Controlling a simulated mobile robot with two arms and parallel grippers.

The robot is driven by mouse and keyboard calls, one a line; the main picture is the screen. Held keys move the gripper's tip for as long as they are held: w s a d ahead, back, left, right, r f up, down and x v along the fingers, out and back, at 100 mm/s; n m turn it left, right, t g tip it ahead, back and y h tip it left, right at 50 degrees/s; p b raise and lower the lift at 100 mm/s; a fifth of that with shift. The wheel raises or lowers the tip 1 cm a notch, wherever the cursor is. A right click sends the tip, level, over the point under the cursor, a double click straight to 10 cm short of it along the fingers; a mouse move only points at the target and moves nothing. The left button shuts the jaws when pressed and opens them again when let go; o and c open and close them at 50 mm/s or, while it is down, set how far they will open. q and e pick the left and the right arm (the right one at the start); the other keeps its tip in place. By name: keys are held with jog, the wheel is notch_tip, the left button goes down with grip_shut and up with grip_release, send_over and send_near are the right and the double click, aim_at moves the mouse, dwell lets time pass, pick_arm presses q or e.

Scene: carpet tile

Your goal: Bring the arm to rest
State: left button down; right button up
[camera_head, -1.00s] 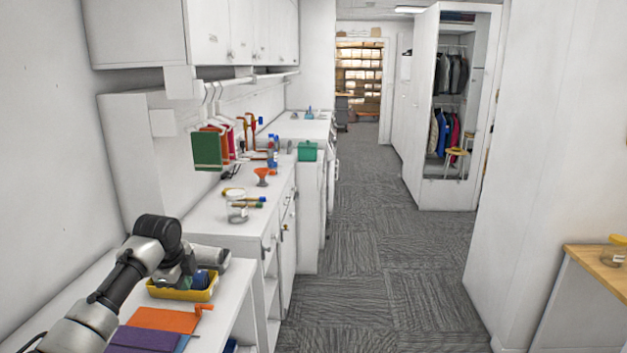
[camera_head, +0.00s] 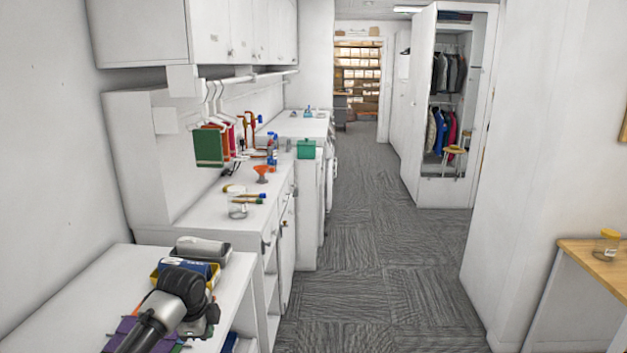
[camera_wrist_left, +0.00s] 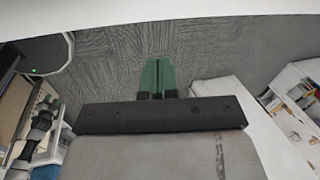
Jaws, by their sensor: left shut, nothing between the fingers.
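My left arm reaches in from the bottom left of the head view, bent above the white counter. The dark wrist end with the left gripper (camera_head: 203,322) is near the counter's right edge; its fingers are hard to make out there. In the left wrist view the two green fingers (camera_wrist_left: 158,76) are together, with nothing between them and grey carpet behind. My right arm and gripper are in no view.
Under and behind the arm on the counter (camera_head: 95,285) are a yellow tray (camera_head: 157,272), partly hidden, and a grey-and-white object (camera_head: 201,247). The carpeted aisle (camera_head: 350,270) is clear.

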pick_arm(q)
jog(key=s+d+f+n, duration=0.3)
jog(key=s+d+f, duration=0.15)
jog(key=s, duration=0.45)
jog(key=s+d+f+n, duration=0.3)
jog(key=s+f, duration=0.3)
jog(key=s, duration=0.3)
jog(key=s+a+r+n, duration=0.2)
jog(key=s+n, duration=0.3)
jog(key=s, duration=0.5)
jog(key=s+a+r+n, duration=0.2)
jog(key=s+n, duration=0.2)
jog(key=s, duration=0.7)
notch_tip(320, 180, down, 28)
jog(key=s+g, duration=0.1)
jog(key=s+a+f+g+b, duration=0.1)
jog(key=s+a+f, duration=0.1)
jog(key=s+f, duration=1.4)
jog(key=shift+s+a+y, duration=0.15)
jog(key=shift+a+y, duration=0.15)
